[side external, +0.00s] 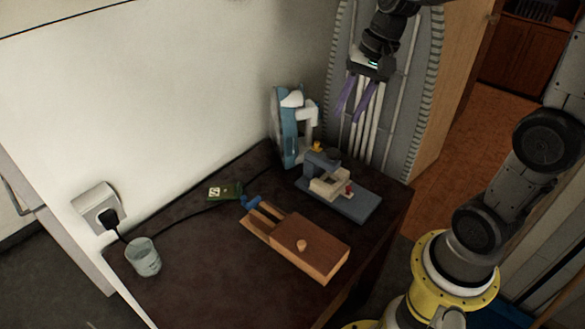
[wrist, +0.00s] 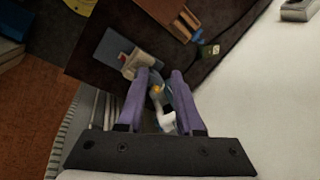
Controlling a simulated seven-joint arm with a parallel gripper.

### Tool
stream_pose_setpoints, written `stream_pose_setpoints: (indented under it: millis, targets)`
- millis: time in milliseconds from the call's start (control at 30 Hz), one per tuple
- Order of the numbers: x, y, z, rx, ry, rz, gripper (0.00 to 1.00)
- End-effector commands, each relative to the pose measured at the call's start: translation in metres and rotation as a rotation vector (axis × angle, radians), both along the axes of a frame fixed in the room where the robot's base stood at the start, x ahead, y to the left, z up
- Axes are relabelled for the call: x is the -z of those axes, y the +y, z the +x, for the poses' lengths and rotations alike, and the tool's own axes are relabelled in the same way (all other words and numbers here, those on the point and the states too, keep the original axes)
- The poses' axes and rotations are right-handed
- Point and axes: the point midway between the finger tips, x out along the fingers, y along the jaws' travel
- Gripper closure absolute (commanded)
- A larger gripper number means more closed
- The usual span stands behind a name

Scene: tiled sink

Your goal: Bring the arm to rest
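My gripper (side external: 355,97) is raised above the back right of the dark table (side external: 190,262) in the side external view. Its two purple fingers point down and stand apart, with nothing between them. In the wrist view my gripper (wrist: 161,82) also shows its fingers apart. A blue and white device (wrist: 165,118) shows beyond and between them, at a distance and not gripped.
On the table are the blue and white device (side external: 288,125), a blue-based device (side external: 340,195), a wooden box (side external: 310,248), a green card (side external: 224,191) and a glass (side external: 143,257). A wall socket (side external: 97,207) holds a plug with a black cable. A grey ribbed panel (side external: 412,95) stands behind my gripper.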

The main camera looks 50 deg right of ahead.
Motion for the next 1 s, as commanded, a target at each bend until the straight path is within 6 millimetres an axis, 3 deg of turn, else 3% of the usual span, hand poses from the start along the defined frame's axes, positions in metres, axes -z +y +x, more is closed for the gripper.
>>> stream_pose_setpoints:
  millis: [100, 300, 467, 600, 700, 1000]
  targets:
    - [-0.023, 0.028, -0.030, -0.153, -0.093, -0.076, 0.65]
    - [-0.040, 0.056, -0.085, -0.415, -0.233, -0.211, 0.65]
    - [-0.037, 0.063, -0.124, -0.614, -0.323, -0.327, 0.65]
    - [-0.023, 0.059, -0.148, -0.763, -0.352, -0.422, 0.65]
    - [-0.010, 0.053, -0.153, -0.855, -0.322, -0.469, 0.65]
    - [-0.012, 0.052, -0.151, -0.904, -0.326, -0.492, 0.65]
